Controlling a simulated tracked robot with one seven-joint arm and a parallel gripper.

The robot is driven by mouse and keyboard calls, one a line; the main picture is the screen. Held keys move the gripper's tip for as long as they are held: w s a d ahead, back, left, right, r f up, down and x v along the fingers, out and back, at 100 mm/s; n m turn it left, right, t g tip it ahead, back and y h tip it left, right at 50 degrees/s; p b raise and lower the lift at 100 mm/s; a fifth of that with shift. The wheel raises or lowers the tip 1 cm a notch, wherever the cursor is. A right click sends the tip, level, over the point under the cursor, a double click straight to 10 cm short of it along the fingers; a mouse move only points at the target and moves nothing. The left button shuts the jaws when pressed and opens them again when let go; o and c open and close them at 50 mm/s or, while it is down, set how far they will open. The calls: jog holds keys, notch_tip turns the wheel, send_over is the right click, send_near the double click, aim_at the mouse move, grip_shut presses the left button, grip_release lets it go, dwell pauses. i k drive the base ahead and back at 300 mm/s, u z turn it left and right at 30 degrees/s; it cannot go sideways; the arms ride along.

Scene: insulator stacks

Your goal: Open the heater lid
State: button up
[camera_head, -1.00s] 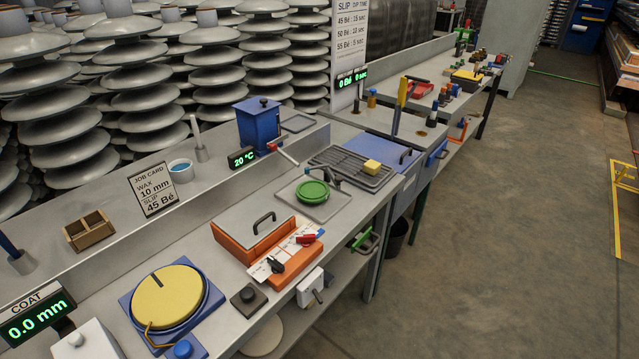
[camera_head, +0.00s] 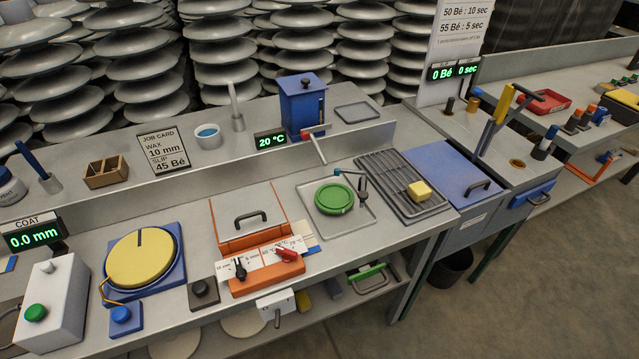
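The heater (camera_head: 232,244) is an orange box on the bench, near the middle of the camera_head view. Its flat grey lid (camera_head: 240,204) lies shut on top and carries a dark arched handle (camera_head: 250,219). A white scale panel with temperature marks, a black knob (camera_head: 240,268) and a red pointer knob (camera_head: 287,254) is at its front. A display reading 20 °C (camera_head: 270,141) stands behind, beside a blue canister (camera_head: 303,104). My gripper is not in view.
Left of the heater are a yellow disc (camera_head: 141,257) on a blue base and a dark button box (camera_head: 203,293). Floor (camera_head: 545,270) is clear at lower right.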

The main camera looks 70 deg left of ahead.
aim_at(245, 204)
jog(key=z, duration=0.05)
jog(key=i, duration=2)
jog(key=u, duration=1.5)
jog(key=i, duration=0.15)
jog(key=u, duration=3.05)
jog(key=i, duration=0.5)
jog(key=u, duration=0.5)
